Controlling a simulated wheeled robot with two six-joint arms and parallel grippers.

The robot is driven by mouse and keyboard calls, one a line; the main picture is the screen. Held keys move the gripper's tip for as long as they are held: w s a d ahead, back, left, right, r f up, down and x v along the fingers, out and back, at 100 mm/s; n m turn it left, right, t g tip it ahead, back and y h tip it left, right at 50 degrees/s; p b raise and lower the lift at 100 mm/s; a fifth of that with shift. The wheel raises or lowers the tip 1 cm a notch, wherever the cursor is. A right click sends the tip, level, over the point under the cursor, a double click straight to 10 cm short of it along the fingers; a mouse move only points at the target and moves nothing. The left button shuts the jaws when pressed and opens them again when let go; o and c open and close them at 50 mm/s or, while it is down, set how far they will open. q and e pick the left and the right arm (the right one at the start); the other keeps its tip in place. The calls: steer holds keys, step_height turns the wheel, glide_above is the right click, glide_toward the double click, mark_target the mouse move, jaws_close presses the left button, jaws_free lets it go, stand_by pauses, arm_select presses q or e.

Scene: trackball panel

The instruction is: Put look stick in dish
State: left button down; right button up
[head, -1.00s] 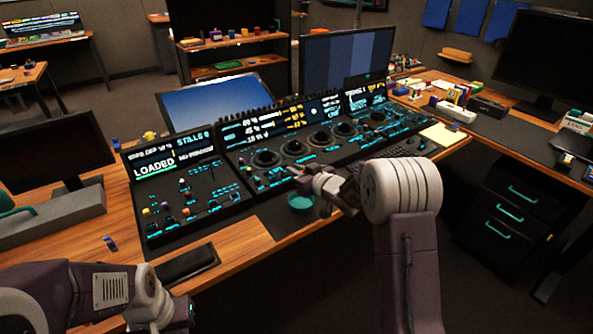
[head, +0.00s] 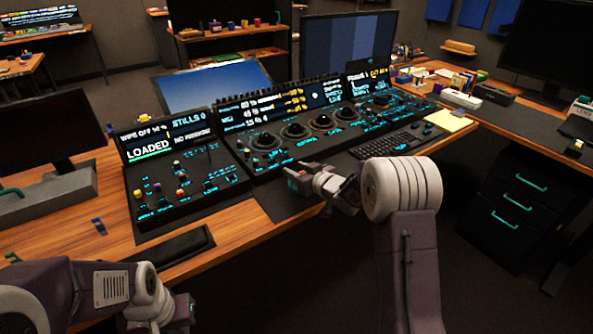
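My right gripper (head: 295,181) is over the dark mat in front of the trackballs, well to the right of that object. A teal patch shows at its tip; I cannot tell whether this is part of the dish, which is otherwise hidden. The finger gap is too small to read. My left gripper (head: 186,312) is low at the left, near the desk's front edge, with its fingers unclear.
The trackball panel (head: 262,142) fills the desk's middle, with the stills panel (head: 150,208) to its left. A black pad (head: 182,246) lies at the front edge. A keyboard (head: 385,143) and yellow notes (head: 448,121) lie to the right.

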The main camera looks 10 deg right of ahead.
stand_by(0.5)
step_height(320, 180, up, 7)
steer(key=p, duration=0.7)
